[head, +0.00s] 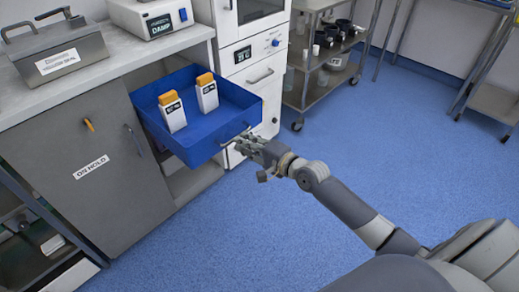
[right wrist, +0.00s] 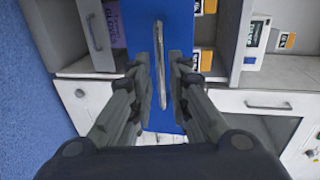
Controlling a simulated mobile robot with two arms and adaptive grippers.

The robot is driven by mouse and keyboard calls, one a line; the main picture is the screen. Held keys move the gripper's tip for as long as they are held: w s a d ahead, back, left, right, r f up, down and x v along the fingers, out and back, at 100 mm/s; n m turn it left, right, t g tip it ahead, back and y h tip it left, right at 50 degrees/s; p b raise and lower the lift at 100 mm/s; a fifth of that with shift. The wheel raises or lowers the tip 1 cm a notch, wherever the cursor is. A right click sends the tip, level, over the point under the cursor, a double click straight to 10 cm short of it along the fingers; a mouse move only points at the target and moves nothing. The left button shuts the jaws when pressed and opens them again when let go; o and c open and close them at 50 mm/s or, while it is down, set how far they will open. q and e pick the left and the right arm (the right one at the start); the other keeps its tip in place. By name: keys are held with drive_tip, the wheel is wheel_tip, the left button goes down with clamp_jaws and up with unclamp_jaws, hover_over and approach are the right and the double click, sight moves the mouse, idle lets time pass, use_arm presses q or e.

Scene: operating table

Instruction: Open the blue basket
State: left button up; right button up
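The blue basket (head: 200,145) is an open-topped blue drawer that stands pulled out from the grey counter in the head view. Two white bottles with orange caps (head: 172,112) (head: 207,93) stand in it. My right gripper (head: 243,144) is at the metal handle on its front. In the right wrist view the blue front (right wrist: 180,15) fills the middle, and the handle (right wrist: 160,65) runs upright between the closely spaced fingers of my right gripper (right wrist: 161,80). The fingers look closed around the handle. My left gripper is not in view.
A grey cabinet door (head: 90,155) marked "ON HOLD" is left of the basket. A white cabinet (head: 258,90) with a handle stands close behind it. A metal cart (head: 320,75) is farther back. The blue floor (head: 360,150) on the right is clear.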

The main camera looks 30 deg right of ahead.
drive_tip(key=v, duration=0.6)
drive_tip(key=shift+s, duration=0.35)
drive_tip(key=shift+d, duration=0.1)
